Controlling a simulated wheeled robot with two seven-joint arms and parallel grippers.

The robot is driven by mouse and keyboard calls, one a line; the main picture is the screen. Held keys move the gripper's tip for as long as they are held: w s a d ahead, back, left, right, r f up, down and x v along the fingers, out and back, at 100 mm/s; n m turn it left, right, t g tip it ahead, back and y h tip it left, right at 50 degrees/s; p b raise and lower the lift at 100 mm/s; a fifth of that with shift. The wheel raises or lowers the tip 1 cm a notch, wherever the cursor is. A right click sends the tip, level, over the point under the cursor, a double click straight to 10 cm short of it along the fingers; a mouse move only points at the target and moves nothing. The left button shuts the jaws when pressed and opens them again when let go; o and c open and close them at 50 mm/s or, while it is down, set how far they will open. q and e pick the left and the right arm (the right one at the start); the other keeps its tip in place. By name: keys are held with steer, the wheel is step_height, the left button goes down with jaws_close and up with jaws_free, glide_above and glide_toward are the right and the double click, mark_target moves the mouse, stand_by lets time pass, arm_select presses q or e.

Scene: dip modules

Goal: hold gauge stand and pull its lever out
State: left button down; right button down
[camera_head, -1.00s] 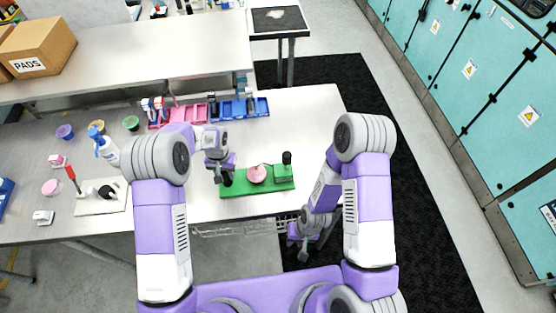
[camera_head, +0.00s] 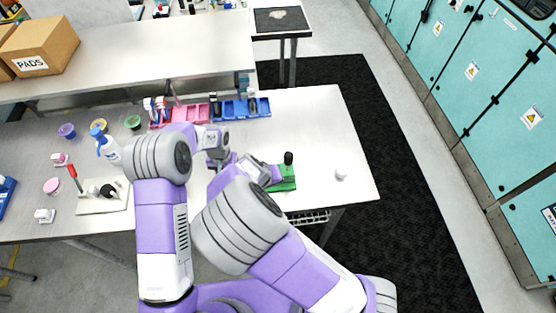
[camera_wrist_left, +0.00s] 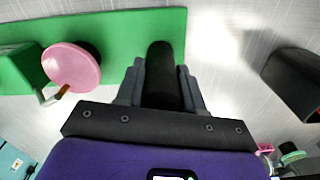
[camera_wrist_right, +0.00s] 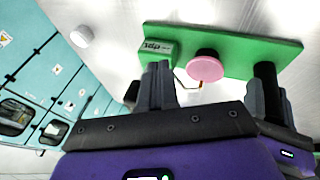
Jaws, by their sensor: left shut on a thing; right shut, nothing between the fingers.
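A thin lever with an orange tip (camera_wrist_left: 62,92) shows beside the disc. My right gripper (camera_wrist_right: 157,72) is shut and empty, in front of the block and beside the disc in its wrist view. In the head view my right arm hides the disc.
A small white round object (camera_head: 341,174) lies on the table right of the stand. Pink bins (camera_head: 189,113) and blue bins (camera_head: 240,107) stand behind. A white board with a red-handled tool (camera_head: 102,203) lies at left. The table's right end is mostly clear.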

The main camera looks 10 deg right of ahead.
mark_target(288, 162)
steer(key=w+a+r+t, duration=0.1)
steer(key=a+r+t, duration=0.1)
steer(key=a+r, duration=0.3)
step_height(288, 162, up, 3)
steer(key=shift+r+h, duration=0.2)
steer(key=shift+h, duration=0.1)
steer(key=shift+f, duration=0.1)
steer(key=shift+w+d+f, duration=1)
steer(key=shift+d+f, duration=0.25)
steer(key=shift+f, duration=0.05)
steer(key=shift+w+d+f, duration=0.95)
steer(key=shift+d+f, duration=0.3)
steer(key=shift+f, duration=0.1)
steer(key=shift+w+d+f, duration=1)
steer(key=shift+d+f, duration=0.25)
steer(key=shift+f, duration=0.05)
